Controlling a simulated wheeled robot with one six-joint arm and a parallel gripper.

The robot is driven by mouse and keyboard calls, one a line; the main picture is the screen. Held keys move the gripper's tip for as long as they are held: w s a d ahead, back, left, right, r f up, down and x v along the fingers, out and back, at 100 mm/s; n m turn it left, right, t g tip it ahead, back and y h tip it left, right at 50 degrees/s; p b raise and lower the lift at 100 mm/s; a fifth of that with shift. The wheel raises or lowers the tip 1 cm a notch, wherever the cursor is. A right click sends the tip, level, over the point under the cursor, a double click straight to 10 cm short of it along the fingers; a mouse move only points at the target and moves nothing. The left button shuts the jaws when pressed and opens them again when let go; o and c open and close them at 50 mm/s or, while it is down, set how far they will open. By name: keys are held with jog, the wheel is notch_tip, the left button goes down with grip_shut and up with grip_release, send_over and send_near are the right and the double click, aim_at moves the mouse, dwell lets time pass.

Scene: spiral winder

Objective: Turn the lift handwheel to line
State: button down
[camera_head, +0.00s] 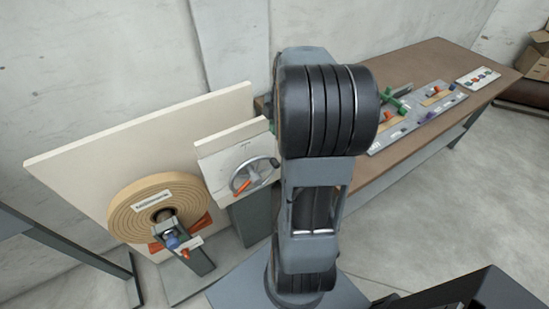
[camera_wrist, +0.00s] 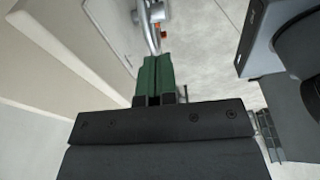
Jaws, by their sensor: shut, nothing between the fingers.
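The handwheel (camera_head: 255,173) is a grey spoked wheel on a pale panel (camera_head: 222,146), left of my arm in the head view. An orange-red bar (camera_head: 242,187) shows at its lower left, and a dark knob at its right rim. In the wrist view my gripper (camera_wrist: 154,62) has its green fingers together, with nothing between them. A curved grey metal piece (camera_wrist: 148,27), seemingly the wheel rim, lies just beyond the fingertips. I cannot tell whether they touch. My arm hides most of my gripper in the head view. The line mark cannot be made out clearly.
A large tan coil (camera_head: 126,207) on a board stands left of the wheel, with an orange-handled part in front. A brown workbench (camera_head: 418,62) with a grey fixture plate and small coloured parts stands at the right. Open floor lies at the lower right.

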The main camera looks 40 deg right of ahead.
aim_at(273, 163)
jog(key=f, duration=0.4)
jog(key=f+p, duration=0.1)
jog(key=f, duration=0.3)
jog(key=a+f, duration=0.1)
jog(key=f, duration=0.3)
jog(key=shift+p, duration=0.35)
jog(key=shift+d+f, duration=0.15)
jog(key=shift+f, duration=0.4)
jog(key=shift+f, duration=0.1)
